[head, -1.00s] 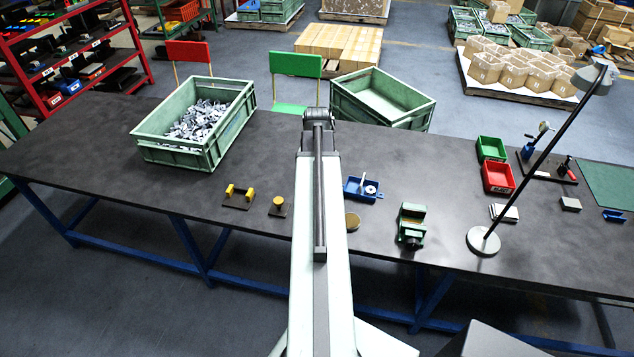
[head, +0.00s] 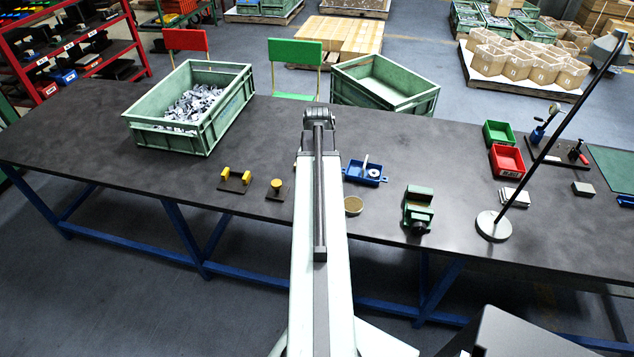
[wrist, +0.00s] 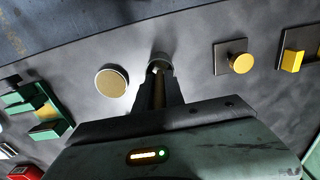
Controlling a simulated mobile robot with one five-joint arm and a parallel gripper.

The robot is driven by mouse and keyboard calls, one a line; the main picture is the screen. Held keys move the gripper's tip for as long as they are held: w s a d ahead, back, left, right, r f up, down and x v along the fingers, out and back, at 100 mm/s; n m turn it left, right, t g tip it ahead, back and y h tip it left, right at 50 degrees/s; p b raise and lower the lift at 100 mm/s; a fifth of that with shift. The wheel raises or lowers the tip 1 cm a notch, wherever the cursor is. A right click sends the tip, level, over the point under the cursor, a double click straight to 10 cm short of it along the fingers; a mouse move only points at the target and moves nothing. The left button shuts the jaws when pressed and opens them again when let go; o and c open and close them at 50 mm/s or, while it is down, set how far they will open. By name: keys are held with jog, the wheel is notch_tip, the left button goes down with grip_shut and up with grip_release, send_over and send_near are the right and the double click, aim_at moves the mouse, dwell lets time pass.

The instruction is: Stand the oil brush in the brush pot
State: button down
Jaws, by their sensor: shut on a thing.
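My gripper (wrist: 159,78) is shut on a thin brownish rod in the wrist view, which looks like the handle of the oil brush (wrist: 159,93). Its bristles cannot be made out. At the fingertips is a small grey round shape with a dark inside (wrist: 159,63). It may be the brush pot, but I cannot tell whether the brush is inside it or above it. In the head view my own arm hides the gripper, the brush and this shape.
A gold-topped round tin (head: 353,206) stands close beside the gripper, also in the wrist view (wrist: 112,82). Nearby are a yellow knob (head: 275,188), a yellow-posted stand (head: 235,184), a blue tray (head: 378,180) and a green vise (head: 418,208). A lamp (head: 493,226) stands farther right.

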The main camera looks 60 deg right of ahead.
jog(key=shift+f, duration=0.2)
jog(key=c, duration=1.3)
grip_release()
jog(key=shift+c, duration=0.2)
notch_tip(320, 180, up, 8)
jog(key=p, duration=0.8)
jog(key=shift+f, duration=0.1)
